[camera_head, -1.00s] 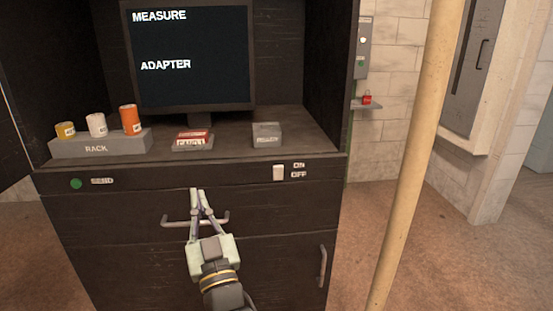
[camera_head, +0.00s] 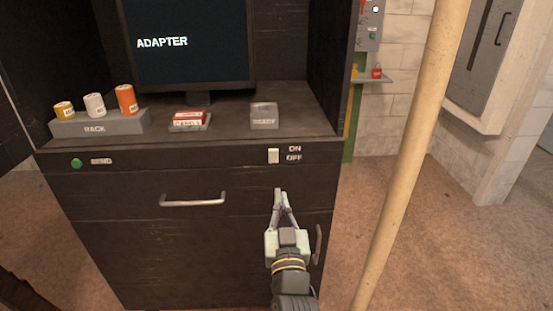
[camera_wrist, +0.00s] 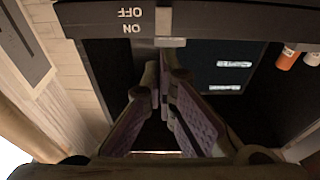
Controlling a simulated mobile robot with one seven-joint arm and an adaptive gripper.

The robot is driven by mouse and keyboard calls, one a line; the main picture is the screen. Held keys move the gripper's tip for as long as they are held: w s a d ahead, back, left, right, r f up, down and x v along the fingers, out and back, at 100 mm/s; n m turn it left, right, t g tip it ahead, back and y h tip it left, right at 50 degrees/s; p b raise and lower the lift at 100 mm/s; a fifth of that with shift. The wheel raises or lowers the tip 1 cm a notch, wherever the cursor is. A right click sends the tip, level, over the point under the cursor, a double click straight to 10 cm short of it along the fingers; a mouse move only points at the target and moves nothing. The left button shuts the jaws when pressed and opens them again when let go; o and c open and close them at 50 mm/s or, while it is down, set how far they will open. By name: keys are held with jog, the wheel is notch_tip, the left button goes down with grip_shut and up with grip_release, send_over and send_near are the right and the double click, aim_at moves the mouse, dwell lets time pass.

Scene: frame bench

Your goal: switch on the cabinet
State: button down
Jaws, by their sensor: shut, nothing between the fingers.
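The cabinet (camera_head: 130,185) is dark, with a pale rocker switch (camera_head: 273,156) on its upper front strip. The words ON and OFF (camera_head: 294,153) stand beside the switch, ON above OFF. My gripper (camera_head: 278,193) is shut and empty, its fingertips a little below the switch in the head view. In the wrist view the picture is upside down, and the switch (camera_wrist: 163,22) shows beyond the fingertips (camera_wrist: 160,75), apart from them as far as I can tell. I cannot tell which way the rocker is tipped.
A drawer handle (camera_head: 193,200) is left of my gripper, and a door handle (camera_head: 318,244) is close on its right. A green button (camera_head: 76,163) is at the far left. The rack (camera_head: 95,124) and monitor (camera_head: 190,45) stand above. A pale pole (camera_head: 405,150) rises at right.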

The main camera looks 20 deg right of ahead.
jog(key=shift+w+f+b, duration=0.1)
jog(key=shift+b, duration=0.25)
jog(key=b, duration=1.2)
send_near(276, 151)
jog(key=p+x, duration=0.2)
jog(key=x, duration=0.5)
